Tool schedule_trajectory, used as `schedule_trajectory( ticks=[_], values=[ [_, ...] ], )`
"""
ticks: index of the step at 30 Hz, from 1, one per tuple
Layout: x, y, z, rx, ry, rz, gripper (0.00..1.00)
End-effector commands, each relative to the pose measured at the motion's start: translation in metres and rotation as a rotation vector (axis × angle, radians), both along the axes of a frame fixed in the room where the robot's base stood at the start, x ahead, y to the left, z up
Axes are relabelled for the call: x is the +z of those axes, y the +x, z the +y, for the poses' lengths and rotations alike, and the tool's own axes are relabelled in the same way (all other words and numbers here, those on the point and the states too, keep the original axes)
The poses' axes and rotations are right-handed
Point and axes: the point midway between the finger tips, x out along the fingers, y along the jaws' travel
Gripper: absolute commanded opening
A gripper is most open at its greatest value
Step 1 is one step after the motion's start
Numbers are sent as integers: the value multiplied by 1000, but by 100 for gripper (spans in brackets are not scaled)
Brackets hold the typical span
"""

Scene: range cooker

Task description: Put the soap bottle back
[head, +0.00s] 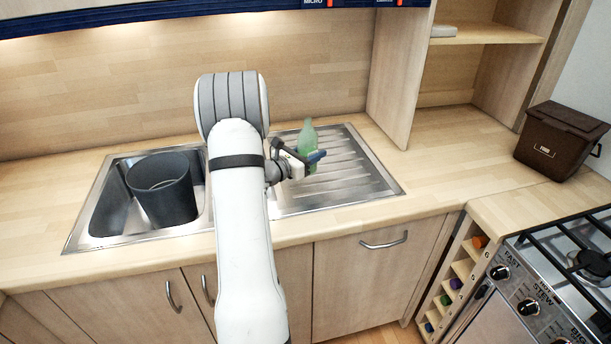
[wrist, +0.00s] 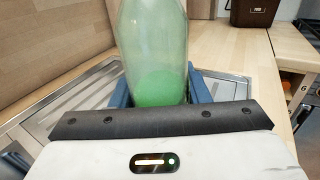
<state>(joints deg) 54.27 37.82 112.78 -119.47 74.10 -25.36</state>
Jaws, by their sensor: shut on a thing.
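The soap bottle (head: 308,134) is pale green and see-through, and stands upright over the ribbed drainboard (head: 350,187) of the sink. In the wrist view the bottle (wrist: 153,50) shows green liquid low inside and its top is cut off by the picture edge. My gripper (head: 301,160) is shut on the bottle near its lower part, with a blue finger on each side. In the wrist view my gripper (wrist: 158,90) hides the bottle's base. I cannot tell whether the base touches the drainboard.
A dark bin (head: 163,190) stands in the sink basin (head: 108,213) at left. A brown box (head: 560,140) sits on the right counter near the cooker (head: 545,290). The counter (head: 440,155) right of the sink is clear.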

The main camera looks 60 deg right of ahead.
Motion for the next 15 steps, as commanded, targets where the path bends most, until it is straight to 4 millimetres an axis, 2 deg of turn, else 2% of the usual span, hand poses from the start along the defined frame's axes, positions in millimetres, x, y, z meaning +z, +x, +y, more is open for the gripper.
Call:
schedule_trajectory(
  ticks=[3, 8, 15],
  values=[
    [-17, 1, 0, 1, 2, 1, 14],
    [-30, 1, 0, 1, -1, 1, 14],
    [-62, 1, 0, 1, -1, 1, 14]
  ],
)
